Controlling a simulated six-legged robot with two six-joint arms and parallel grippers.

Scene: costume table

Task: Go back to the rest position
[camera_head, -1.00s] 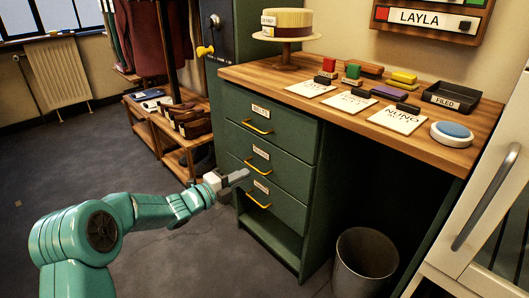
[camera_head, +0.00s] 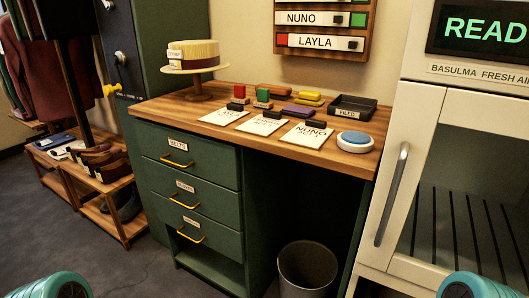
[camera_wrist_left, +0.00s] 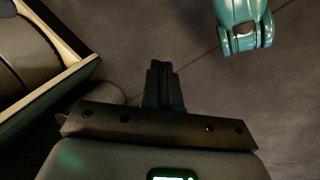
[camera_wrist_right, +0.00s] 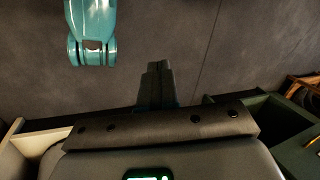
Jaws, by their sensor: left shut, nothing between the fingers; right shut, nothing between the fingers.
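My left gripper (camera_wrist_left: 160,75) shows in the left wrist view, with its dark fingers together and nothing between them, above the grey floor. My right gripper (camera_wrist_right: 156,75) shows in the right wrist view, also shut and empty above the floor. Neither gripper shows in the head view. Only teal parts of my arms show there, at the bottom left and bottom right corners. Both grippers appear clear of the furniture.
The green desk (camera_head: 257,178) has its drawers shut. Cards, stamps, a filed tray (camera_head: 352,107) and a straw hat (camera_head: 194,55) stand on its wooden top. A bin (camera_head: 306,268) stands below. A white cabinet (camera_head: 400,110) is at right, a shoe rack (camera_head: 98,195) at left.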

